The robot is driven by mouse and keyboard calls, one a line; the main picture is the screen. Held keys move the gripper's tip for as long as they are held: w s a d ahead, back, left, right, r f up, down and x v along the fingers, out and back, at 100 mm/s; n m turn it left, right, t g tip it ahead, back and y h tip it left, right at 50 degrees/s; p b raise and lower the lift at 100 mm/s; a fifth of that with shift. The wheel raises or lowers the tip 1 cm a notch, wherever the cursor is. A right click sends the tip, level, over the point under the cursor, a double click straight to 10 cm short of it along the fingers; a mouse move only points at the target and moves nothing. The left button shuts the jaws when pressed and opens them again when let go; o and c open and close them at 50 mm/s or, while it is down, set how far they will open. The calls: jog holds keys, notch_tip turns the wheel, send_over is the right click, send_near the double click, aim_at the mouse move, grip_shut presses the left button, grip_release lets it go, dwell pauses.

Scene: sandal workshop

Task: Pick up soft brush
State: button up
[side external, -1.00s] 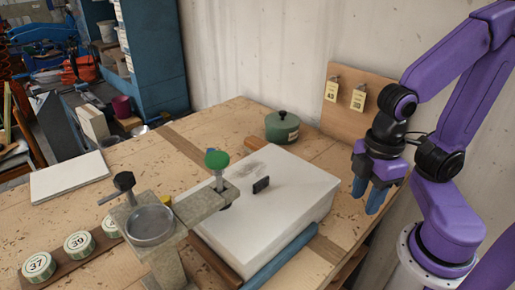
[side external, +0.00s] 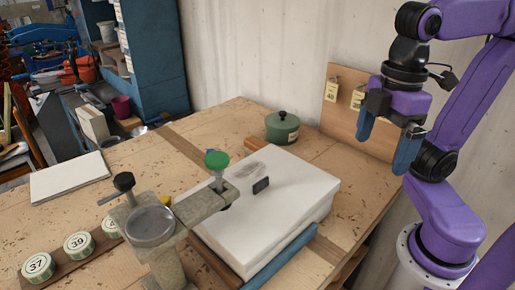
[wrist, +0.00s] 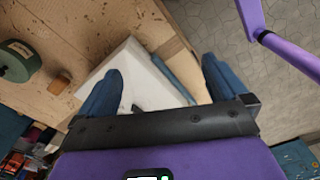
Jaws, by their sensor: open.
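I cannot make out a soft brush for certain. A small brown wooden piece (side external: 257,143) lies behind the white box (side external: 262,225), partly hidden by it. A wooden block also shows in the wrist view (wrist: 60,83), beside the green pot; it may be the same piece, and I see no bristles on it. My gripper (side external: 383,154) is open and empty, its blue fingers pointing down. It hangs in the air at the right, in front of the tag board. In the wrist view, the white box shows beyond and between the spread fingers (wrist: 161,65).
A lidded green pot (side external: 282,127) stands behind the box. A press stand (side external: 165,255) with a green knob is in front. Numbered tins (side external: 78,244) sit at front left. A blue roll (side external: 280,257) lies along the box's near side. The left tabletop has free room.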

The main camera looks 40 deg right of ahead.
jog(key=w+a+r+m, duration=0.3)
jog(key=w+a+m, duration=0.1)
jog(key=w+m, duration=0.5)
jog(key=m, duration=2.2)
send_over(257, 142)
notch_tip(257, 142, down, 6)
jog(key=f, duration=1.2)
jog(key=shift+d+f, duration=0.3)
jog(key=shift+f, duration=0.1)
jog(key=shift+a+f, duration=0.15)
jog(key=shift+f, duration=2.55)
jog(key=c, duration=0.7)
